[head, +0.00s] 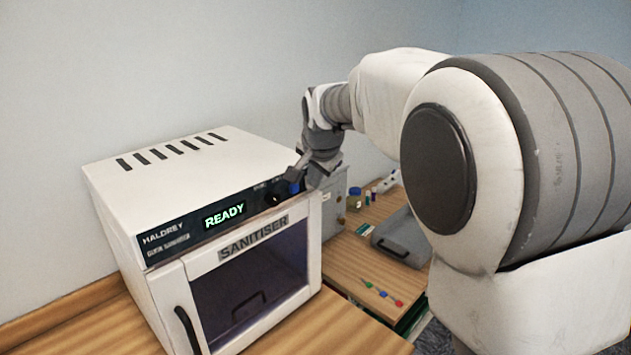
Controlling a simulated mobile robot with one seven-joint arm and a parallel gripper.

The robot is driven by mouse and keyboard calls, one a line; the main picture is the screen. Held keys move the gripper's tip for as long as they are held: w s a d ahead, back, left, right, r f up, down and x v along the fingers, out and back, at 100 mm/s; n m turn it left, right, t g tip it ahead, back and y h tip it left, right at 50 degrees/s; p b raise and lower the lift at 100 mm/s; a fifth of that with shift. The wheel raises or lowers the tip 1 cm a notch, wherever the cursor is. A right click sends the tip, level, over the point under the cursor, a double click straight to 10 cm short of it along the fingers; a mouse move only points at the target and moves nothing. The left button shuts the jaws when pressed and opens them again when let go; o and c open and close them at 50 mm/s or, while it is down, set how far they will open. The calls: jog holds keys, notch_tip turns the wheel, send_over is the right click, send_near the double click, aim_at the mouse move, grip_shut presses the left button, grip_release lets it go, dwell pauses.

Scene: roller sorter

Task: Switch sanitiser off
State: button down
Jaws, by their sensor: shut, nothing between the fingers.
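The sanitiser (205,215) is a white box on the wooden worktop, with vents on top and a dark control panel along its upper front. Its green display (224,215) reads READY. A black knob (272,199) sits on the panel, right of the display. A blue part (294,187), perhaps a button, shows at the panel's right end. My gripper (299,178) is shut and empty at that end, close to the blue part. I cannot tell whether they touch. The sanitiser door (215,262) has a dark window and black handle, and looks closed.
A grey metal box (336,203) stands just right of the sanitiser. Beyond it are small bottles (355,197), a grey case (400,238) and several coloured small items (383,294) on the worktop. My arm fills the right side. The wall is close behind.

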jog(key=shift+f+b, duration=0.4)
jog(key=shift+b, duration=0.15)
jog(key=shift+r+p, duration=0.3)
jog(key=shift+r, duration=0.05)
jog(key=shift+w+r, duration=0.1)
jog(key=shift+a+r+p, duration=0.1)
jog(key=shift+r+p, duration=0.55)
jog(key=shift+r, duration=0.15)
jog(key=shift+f, duration=0.1)
